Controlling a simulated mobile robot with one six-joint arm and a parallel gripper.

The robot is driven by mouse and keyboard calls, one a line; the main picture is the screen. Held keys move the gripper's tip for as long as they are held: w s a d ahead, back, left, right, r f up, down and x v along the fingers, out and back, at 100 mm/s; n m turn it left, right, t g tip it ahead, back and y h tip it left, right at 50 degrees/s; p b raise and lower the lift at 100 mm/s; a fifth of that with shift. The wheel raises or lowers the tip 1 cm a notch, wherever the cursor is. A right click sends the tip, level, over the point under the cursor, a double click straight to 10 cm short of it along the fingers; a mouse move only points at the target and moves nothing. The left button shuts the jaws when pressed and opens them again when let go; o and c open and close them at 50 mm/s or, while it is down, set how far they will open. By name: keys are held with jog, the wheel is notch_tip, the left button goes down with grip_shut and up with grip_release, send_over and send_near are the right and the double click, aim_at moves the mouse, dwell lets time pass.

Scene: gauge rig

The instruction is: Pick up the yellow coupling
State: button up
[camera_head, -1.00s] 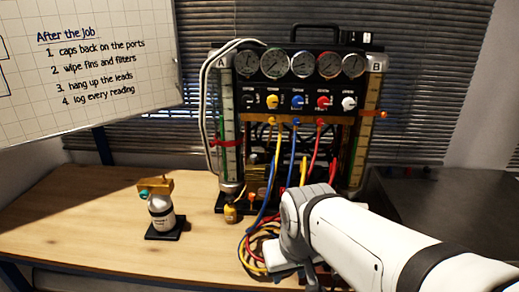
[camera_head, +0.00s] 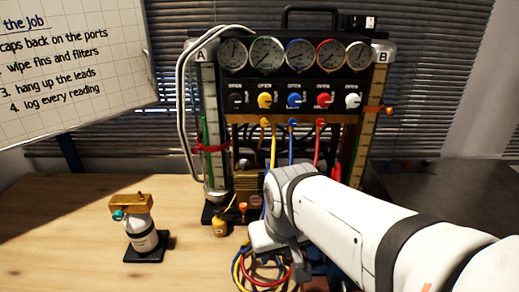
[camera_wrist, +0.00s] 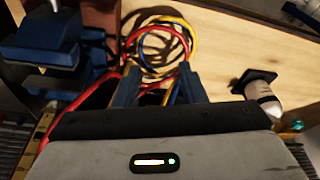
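I cannot clearly make out a separate yellow coupling. A yellow hose (camera_head: 274,150) hangs from the brass bar of the gauge rig, and its lower part runs into a coil of hoses behind my arm. In the wrist view, the looped yellow, red and blue hoses (camera_wrist: 150,47) lie on the wooden bench. My gripper (camera_wrist: 158,74) has its two blue fingers apart, with parts of the hoses showing between and beyond them. I see nothing clearly clamped.
The gauge rig (camera_head: 295,93) stands behind my arm. A white bottle with a brass top (camera_head: 140,236) stands on a black base at left, and a small yellow bottle (camera_head: 219,228) is by the rig. The bench (camera_head: 60,235) is clear at left.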

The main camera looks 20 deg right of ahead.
jog(key=shift+o, duration=0.9)
jog(key=w+d+r+m+h, duration=0.1)
jog(key=w+d+r+m, duration=0.2)
jog(key=w, duration=0.6)
notch_tip(320, 180, up, 3)
jog(key=d, duration=0.2)
jog(key=shift+w+d+t+p, duration=0.2)
jog(key=shift+d+t+p, duration=0.15)
jog(key=shift+t, duration=0.05)
jog(key=w+d+r+m+h, duration=0.1)
jog(key=w+d+r+m, duration=0.25)
jog(key=w+d, duration=0.3)
jog(key=x, duration=0.2)
jog(key=p+x, duration=0.1)
jog(key=x, duration=0.1)
jog(key=w+d+x, duration=0.1)
jog(key=x, duration=0.1)
jog(key=shift+w, duration=0.1)
jog(key=shift+w+f+t, duration=0.15)
jog(key=shift+f+t, duration=0.15)
jog(key=shift+f, duration=0.1)
grip_shut()
